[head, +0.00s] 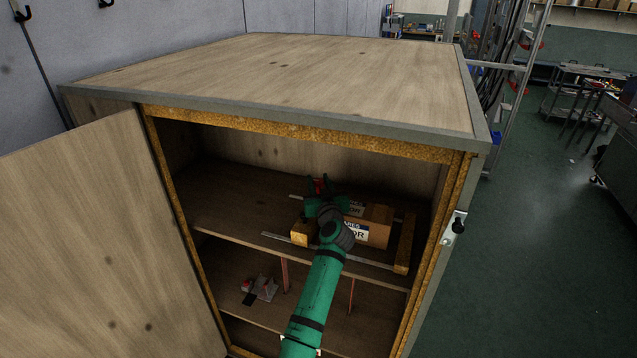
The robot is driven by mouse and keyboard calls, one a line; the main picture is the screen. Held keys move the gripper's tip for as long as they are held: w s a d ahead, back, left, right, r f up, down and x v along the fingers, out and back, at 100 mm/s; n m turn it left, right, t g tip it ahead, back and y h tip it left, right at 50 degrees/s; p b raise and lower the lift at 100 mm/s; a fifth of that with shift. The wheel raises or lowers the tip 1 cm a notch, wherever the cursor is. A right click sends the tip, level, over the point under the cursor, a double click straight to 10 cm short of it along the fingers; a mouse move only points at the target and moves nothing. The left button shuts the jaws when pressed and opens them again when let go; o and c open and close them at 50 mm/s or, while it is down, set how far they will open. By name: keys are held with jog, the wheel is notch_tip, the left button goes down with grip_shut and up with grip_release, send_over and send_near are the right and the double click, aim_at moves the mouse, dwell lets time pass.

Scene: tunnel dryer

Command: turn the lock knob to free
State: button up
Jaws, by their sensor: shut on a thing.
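My gripper (318,182) is inside the open wooden cabinet, above its upper shelf, reached in from the front. Its dark fingers point away from me. A small red part, seemingly the lock knob (320,188), shows between the fingers, and they look shut on it. It is small and partly hidden by the fingers and wrist, so I cannot tell which way it is turned. Just behind and beside my wrist is a cardboard box (377,215) with a white and blue label, partly covered by my arm.
Light metal rails (375,263) and wooden blocks (404,245) lie around the box. The cabinet door (95,245) stands open at left. Small items (262,288) lie on the lower shelf. The right floor is free.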

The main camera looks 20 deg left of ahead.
jog(key=shift+r+n+g+y, duration=0.1)
jog(key=shift+n+g+y, duration=0.45)
jog(key=shift+y, duration=0.25)
jog(key=o, duration=1)
jog(key=shift+s, duration=0.1)
